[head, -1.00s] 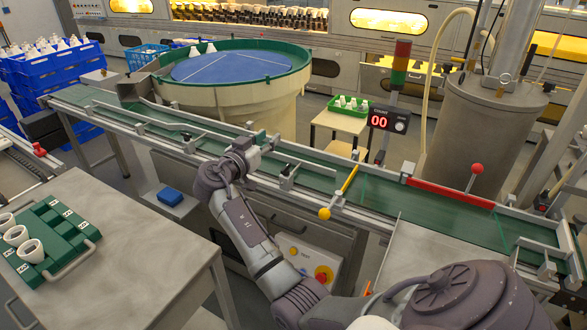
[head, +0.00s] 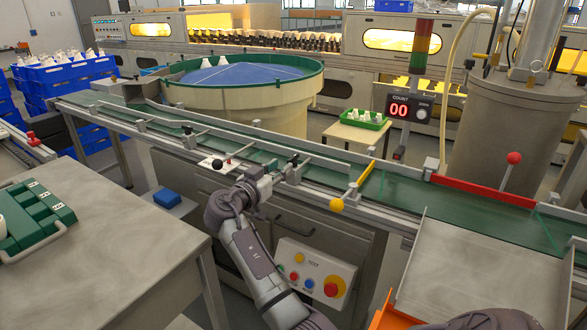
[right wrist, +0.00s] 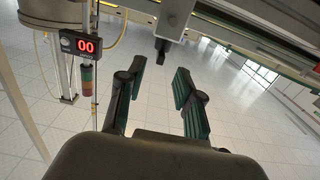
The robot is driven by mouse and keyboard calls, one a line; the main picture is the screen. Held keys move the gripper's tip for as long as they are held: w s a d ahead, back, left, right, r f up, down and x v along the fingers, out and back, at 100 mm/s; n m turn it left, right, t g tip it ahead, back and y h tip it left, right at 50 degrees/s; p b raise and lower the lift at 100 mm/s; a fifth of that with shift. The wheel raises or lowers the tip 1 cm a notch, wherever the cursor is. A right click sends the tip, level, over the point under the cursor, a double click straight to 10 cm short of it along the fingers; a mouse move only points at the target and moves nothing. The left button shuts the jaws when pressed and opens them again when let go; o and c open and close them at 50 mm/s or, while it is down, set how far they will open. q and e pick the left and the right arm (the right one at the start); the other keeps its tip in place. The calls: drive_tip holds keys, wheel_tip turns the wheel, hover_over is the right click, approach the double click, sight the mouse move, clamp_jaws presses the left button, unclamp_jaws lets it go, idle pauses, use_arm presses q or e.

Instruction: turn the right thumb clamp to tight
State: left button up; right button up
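The right thumb clamp (head: 293,158) is a small black knob on a metal bracket at the conveyor's guide rail, in the middle of the head view. A dark stub (right wrist: 162,50) on a metal block, probably this clamp, shows in the right wrist view beyond the fingertips. My right gripper (head: 266,183) is just left of and below the clamp, at the conveyor's near edge. In the right wrist view its two fingers (right wrist: 159,78) stand apart with nothing between them. Whether the clamp is tight cannot be told. My left gripper is out of view.
Another black knob (head: 187,129) sits farther left on the rail. A small plate (head: 209,163) with a black and a red knob lies close left of my gripper. A yellow bar with a ball end (head: 336,204) is to the right. A button panel (head: 317,274) is below.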

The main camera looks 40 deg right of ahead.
sight(288, 161)
drive_tip(key=x, duration=0.7)
drive_tip(key=shift+w+d, duration=0.1)
drive_tip(key=shift+d, duration=0.1)
clamp_jaws()
